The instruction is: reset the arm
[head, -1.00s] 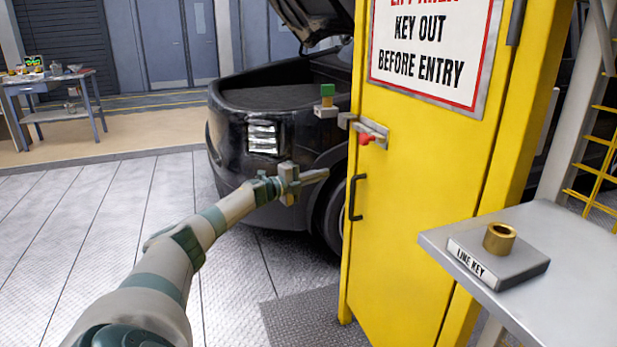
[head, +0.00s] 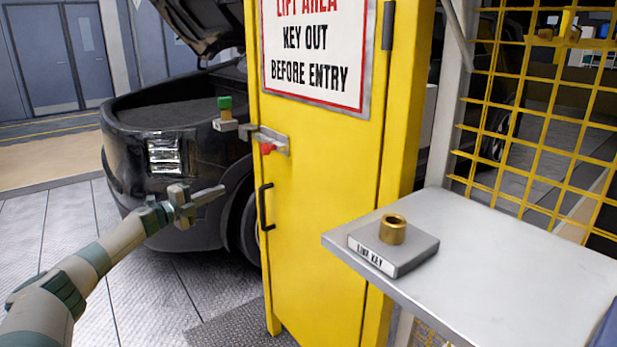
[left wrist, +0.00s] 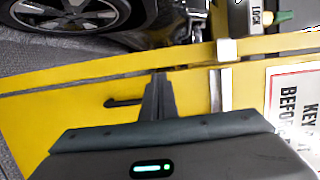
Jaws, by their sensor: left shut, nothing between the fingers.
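My left arm comes in from the left in the head view. Its gripper (head: 207,198) is shut and empty, held in the air in front of the black car's front wheel, left of the yellow door. In the left wrist view its closed fingers (left wrist: 158,98) show over the yellow door, near the black handle (left wrist: 122,102). My right gripper is not in view.
The yellow door (head: 320,190) bears a warning sign (head: 315,50), a latch with a red part (head: 267,148) and a black handle (head: 265,207). A grey table (head: 480,260) holds a brass ring (head: 393,229) on a "LINE KEY" block. Yellow mesh (head: 550,110) stands behind. The black car (head: 180,140) is at left.

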